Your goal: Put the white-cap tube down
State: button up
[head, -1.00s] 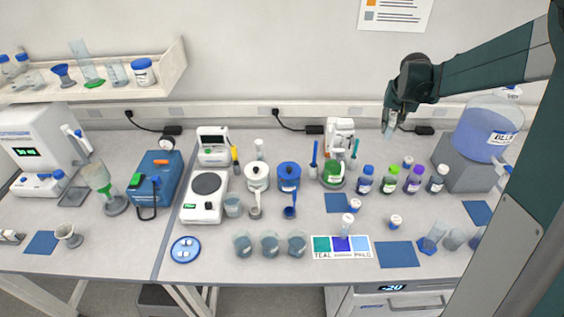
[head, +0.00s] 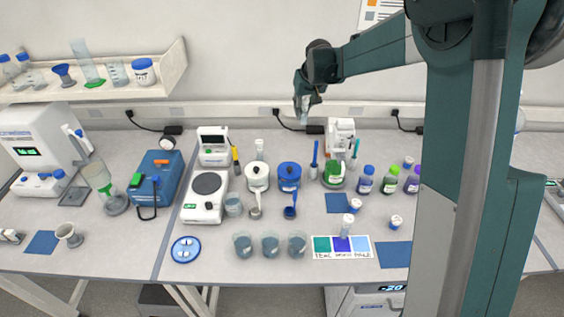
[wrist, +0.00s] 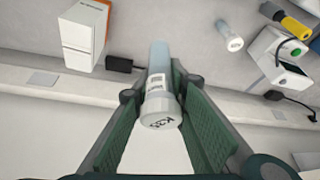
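My gripper (head: 301,92) is up in the air in front of the back wall, above the rear of the bench. It is shut on a tube with a white cap (wrist: 160,108). In the wrist view the tube's cap faces the camera, with dark writing on it, and its pale blue-grey body extends away between the two green finger pads. In the head view the tube's pale lower part (head: 304,111) hangs below the fingers, clear of the bench. A similar white-capped container (head: 259,148) stands at the back of the bench.
A balance (head: 213,146), two lidded pots, a white instrument (head: 340,138) and several capped bottles (head: 365,180) crowd the bench's rear. Three beakers (head: 270,243) and a colour card (head: 322,254) lie at the front. Blue mats (head: 338,203) have bare areas.

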jog(key=a+n, duration=0.2)
jog(key=a, duration=0.7)
notch_tip(320, 180, down, 11)
jog(key=shift+w+y, duration=0.2)
jog(key=shift+y, duration=0.1)
jog(key=shift+f, duration=0.2)
jog(key=shift+f, duration=3.05)
jog(key=shift+f, duration=1.85)
jog(key=shift+f, duration=0.15)
